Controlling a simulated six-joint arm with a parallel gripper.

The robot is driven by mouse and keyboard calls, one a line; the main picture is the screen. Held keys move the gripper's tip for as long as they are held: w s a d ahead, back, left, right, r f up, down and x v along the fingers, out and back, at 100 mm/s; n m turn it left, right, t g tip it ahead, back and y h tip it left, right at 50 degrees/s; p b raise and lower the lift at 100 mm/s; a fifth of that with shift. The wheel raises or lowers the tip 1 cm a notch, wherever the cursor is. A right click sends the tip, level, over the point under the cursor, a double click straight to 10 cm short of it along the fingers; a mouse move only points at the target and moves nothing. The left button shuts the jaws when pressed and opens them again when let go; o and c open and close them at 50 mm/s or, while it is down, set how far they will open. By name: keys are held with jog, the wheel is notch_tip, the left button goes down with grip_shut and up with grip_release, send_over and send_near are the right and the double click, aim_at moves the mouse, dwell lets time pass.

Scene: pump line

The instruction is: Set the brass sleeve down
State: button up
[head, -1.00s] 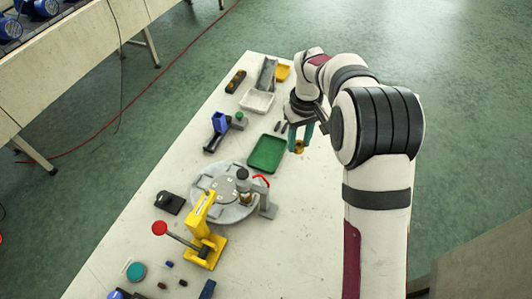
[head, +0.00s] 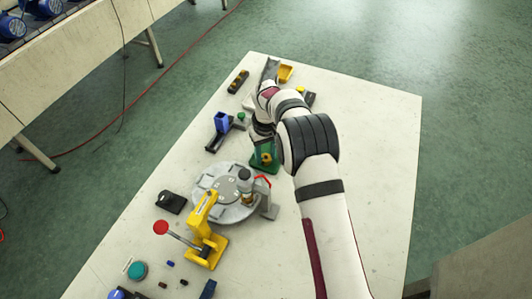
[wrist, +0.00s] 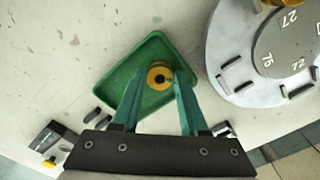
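The brass sleeve (wrist: 159,75) is a short yellow ring with a dark bore. It shows between the teal fingertips of my gripper (wrist: 159,83) in the wrist view, with a finger against each side. In the head view the sleeve (head: 266,158) is over the green tray (head: 262,169), partly covered by my arm. The green tray also fills the middle of the wrist view (wrist: 124,83), with the sleeve inside its outline. I cannot tell whether the sleeve touches the tray floor.
A round grey indexing table (head: 212,211) with numbers stands close to the tray. A yellow lever press (head: 204,238) with a red knob is nearer. A blue-topped fixture (head: 221,122) stands left of the tray. The table's right side (head: 375,150) is clear.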

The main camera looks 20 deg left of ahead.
aim_at(266, 158)
jog(key=shift+o, duration=0.3)
notch_tip(266, 158, up, 12)
jog(key=s+d+r+m, duration=0.4)
jog(key=d+r, duration=0.4)
jog(key=d, duration=0.3)
jog(key=s+d+r+m+y, duration=0.15)
jog(key=s+d+m, duration=0.25)
jog(key=s+d, duration=0.4)
jog(key=s+d+r+m, duration=0.25)
jog(key=s+d, duration=0.35)
jog(key=s, duration=0.4)
jog(key=s+d+f+m, duration=0.1)
jog(key=s+f+m, duration=0.2)
jog(key=s, duration=0.5)
jog(key=shift+d+f+m, duration=0.25)
jog(key=shift+d+m, duration=0.05)
jog(key=shift+m, duration=0.25)
jog(key=shift+s, duration=0.1)
